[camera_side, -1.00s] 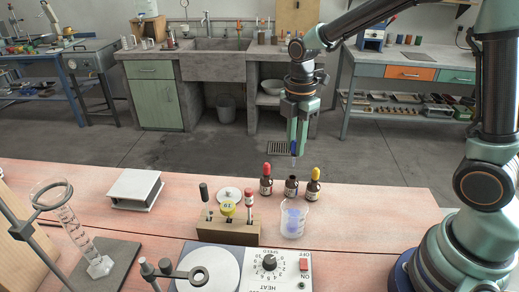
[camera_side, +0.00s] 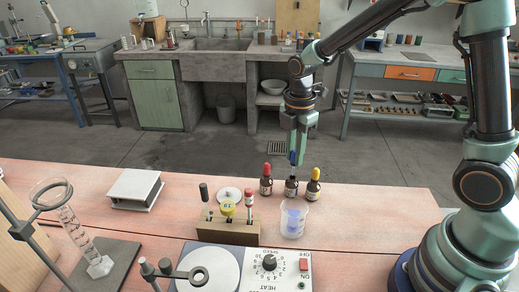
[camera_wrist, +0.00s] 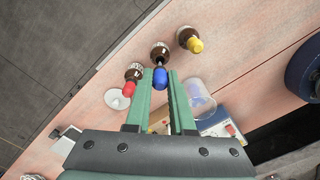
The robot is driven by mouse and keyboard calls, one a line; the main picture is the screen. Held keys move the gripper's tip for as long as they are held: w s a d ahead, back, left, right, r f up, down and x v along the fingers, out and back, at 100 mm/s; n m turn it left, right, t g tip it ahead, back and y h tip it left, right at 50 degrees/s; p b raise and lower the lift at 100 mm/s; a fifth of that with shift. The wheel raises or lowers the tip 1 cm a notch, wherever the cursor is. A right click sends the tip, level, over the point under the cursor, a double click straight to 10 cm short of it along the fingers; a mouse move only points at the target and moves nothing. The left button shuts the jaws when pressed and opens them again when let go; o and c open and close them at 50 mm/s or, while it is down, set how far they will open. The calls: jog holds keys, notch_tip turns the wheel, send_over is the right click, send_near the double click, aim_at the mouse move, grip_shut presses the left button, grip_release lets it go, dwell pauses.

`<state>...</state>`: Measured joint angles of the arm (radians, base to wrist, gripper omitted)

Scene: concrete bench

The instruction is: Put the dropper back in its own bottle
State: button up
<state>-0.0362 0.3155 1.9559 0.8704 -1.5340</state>
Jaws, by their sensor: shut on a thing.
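My gripper (camera_side: 294,155) is shut on the dropper, by its blue bulb (camera_side: 292,158); the bulb also shows between the fingers in the wrist view (camera_wrist: 160,78). The dropper hangs about upright, straight above the open brown bottle (camera_side: 291,189), the middle of three. Its glass tube reaches down to the bottle's mouth; I cannot tell how far inside the tip is. In the wrist view this bottle (camera_wrist: 160,53) stands just beyond the bulb. The red-capped bottle (camera_side: 266,182) stands to its left and the yellow-capped bottle (camera_side: 313,187) to its right.
A glass beaker (camera_side: 293,221) with bluish contents stands just in front of the bottles. A hot plate (camera_side: 270,266) lies at the front. The bench right of the yellow-capped bottle is clear.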

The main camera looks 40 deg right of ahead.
aim_at(294, 166)
jog(key=shift+f, duration=1.1)
dwell(0.5)
jog(key=shift+f, duration=0.95)
jog(key=o, duration=1.2)
jog(key=shift+r, duration=0.15)
jog(key=shift+r, duration=3.35)
